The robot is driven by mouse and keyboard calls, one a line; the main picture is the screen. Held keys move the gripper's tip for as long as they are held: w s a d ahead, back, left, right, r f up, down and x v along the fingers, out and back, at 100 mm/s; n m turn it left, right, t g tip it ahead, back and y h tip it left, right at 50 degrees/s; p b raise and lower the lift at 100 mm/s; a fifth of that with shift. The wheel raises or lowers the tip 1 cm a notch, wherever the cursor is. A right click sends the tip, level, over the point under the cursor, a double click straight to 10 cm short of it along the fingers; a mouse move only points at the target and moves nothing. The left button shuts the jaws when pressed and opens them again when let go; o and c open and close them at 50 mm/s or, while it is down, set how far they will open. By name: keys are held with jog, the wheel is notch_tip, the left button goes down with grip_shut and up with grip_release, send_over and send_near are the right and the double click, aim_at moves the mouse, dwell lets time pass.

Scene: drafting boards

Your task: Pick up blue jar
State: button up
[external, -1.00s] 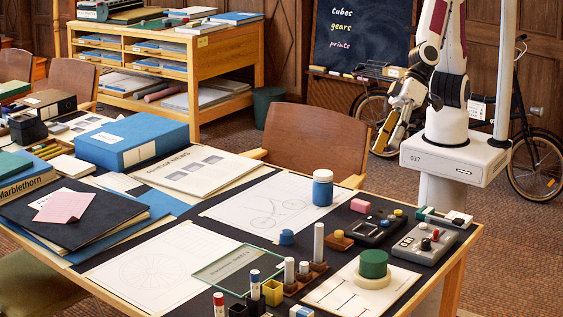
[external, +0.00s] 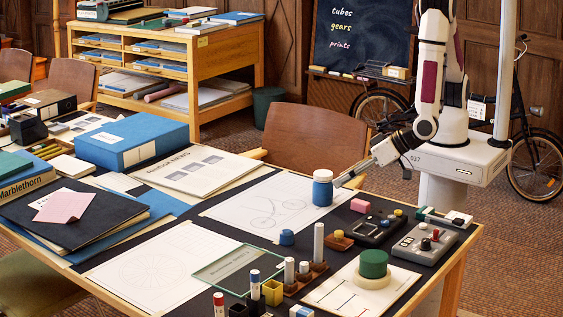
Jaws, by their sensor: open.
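The blue jar (external: 322,190) stands upright on the right end of a drawing sheet with a bicycle sketch (external: 262,208).
A pink eraser (external: 360,206), a dark control box (external: 371,228) and a grey control box (external: 425,243) lie to the right of the jar. A small blue object (external: 287,237) and a glass plate (external: 240,268) lie in front. A brown chair (external: 312,142) stands behind the table edge.

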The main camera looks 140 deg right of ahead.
aim_at(327, 174)
jog(key=s+d+g+h, duration=0.1)
jog(key=s, duration=0.1)
jog(key=s+d+f+g+h, duration=0.1)
jog(key=s, duration=0.1)
jog(key=s+d+m+g+h, duration=0.1)
jog(key=s+d, duration=0.1)
jog(key=shift+s+f+h, duration=0.3)
jog(key=shift+f, duration=0.1)
jog(key=shift+s+d, duration=0.2)
jog(key=shift+s, duration=0.2)
jog(key=shift+d, duration=0.15)
jog(key=shift+x, duration=1.15)
jog(key=shift+x, duration=2.6)
jog(key=shift+r, duration=0.2)
jog(key=c, duration=1.6)
